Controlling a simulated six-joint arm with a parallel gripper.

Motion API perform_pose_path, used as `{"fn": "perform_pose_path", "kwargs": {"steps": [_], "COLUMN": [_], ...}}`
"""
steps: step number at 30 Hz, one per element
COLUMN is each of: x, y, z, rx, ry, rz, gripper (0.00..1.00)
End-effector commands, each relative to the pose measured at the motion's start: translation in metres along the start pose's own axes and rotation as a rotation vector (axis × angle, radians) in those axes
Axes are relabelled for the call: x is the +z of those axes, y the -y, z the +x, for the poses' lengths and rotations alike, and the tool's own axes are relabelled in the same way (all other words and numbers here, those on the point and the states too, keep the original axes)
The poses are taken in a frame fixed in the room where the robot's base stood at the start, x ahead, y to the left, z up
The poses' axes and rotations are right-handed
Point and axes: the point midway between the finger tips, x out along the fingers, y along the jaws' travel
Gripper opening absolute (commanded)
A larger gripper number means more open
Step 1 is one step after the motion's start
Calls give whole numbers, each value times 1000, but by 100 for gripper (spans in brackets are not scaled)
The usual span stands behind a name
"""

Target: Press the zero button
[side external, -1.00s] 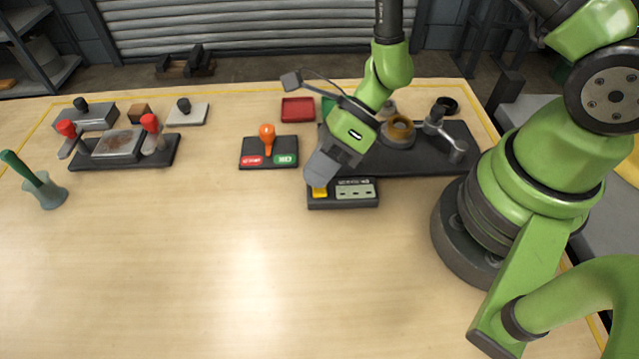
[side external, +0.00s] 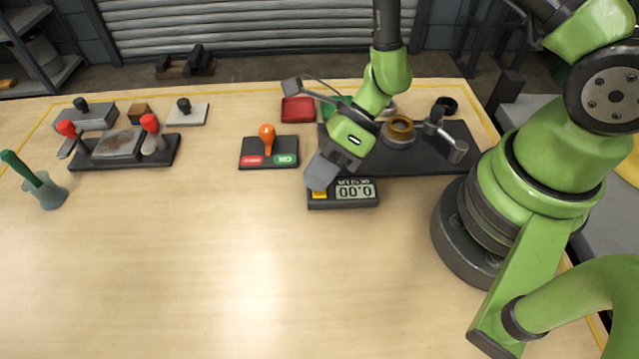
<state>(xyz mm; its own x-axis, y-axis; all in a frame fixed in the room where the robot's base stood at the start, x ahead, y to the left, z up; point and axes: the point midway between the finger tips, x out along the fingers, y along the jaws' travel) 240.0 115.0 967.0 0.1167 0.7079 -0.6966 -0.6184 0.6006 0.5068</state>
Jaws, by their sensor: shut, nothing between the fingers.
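The zero button is a yellow key (side external: 319,195) at the left end of a dark gauge box (side external: 345,203) near the middle of the table. The box's grey display (side external: 355,191) reads 0.00, upside down in the side view. My gripper (side external: 317,186) is shut and empty. Its fingertips are right over the yellow button and hide its rear part. They look touching, but the exact contact is hard to see.
Behind the box is a dark plate (side external: 400,162) with a brass ring (side external: 399,129) and a clamp (side external: 445,140). A panel with an orange-topped lever (side external: 267,138) stands to the left. A red tray (side external: 298,110) lies behind. The front table is clear.

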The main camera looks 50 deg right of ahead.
Motion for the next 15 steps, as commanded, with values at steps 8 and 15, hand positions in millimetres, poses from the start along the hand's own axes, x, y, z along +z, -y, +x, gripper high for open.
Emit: {"fn": "perform_pose_path", "kwargs": {"steps": [8,15], "x": [0,6], "y": [-1,-6], "z": [-1,-8], "rx": [0,0], "ry": [0,0], "rz": [0,-1], "gripper": [0,0]}}
